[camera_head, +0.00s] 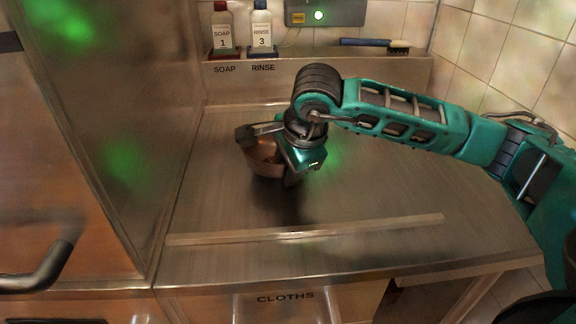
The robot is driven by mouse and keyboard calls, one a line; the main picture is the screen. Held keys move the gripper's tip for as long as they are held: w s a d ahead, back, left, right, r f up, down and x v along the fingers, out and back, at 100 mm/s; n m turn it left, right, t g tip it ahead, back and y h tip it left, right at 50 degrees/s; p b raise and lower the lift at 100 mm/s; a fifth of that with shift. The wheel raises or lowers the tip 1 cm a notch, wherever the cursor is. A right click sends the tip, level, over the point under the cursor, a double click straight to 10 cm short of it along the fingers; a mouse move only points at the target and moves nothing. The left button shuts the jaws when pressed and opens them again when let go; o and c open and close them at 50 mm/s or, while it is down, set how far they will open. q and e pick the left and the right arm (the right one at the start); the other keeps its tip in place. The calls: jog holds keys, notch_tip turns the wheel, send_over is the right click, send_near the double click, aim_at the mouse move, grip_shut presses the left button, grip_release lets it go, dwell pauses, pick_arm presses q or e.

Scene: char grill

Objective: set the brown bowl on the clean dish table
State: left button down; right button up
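The brown bowl (264,168) is at the middle of the metal table, partly covered by my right gripper (268,152). It looks tilted, and I cannot tell whether it touches the surface. My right arm comes in from the right and reaches down over the bowl. One finger shows at the bowl's left rim and another part at its right side; the fingertips are mostly hidden, so I cannot tell how far they are closed. The metal table (350,205) is otherwise bare around the bowl. My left gripper is not in view.
A raised strip (310,230) runs along the table's front. A back shelf (330,72) holds a soap bottle (222,30), a rinse bottle (261,30) and a brush (375,44). A tall metal cabinet (110,110) with a dark handle (45,275) stands on the left.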

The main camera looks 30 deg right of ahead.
jog(key=v, duration=1.2)
jog(key=shift+p, duration=0.35)
jog(key=shift+a, duration=0.1)
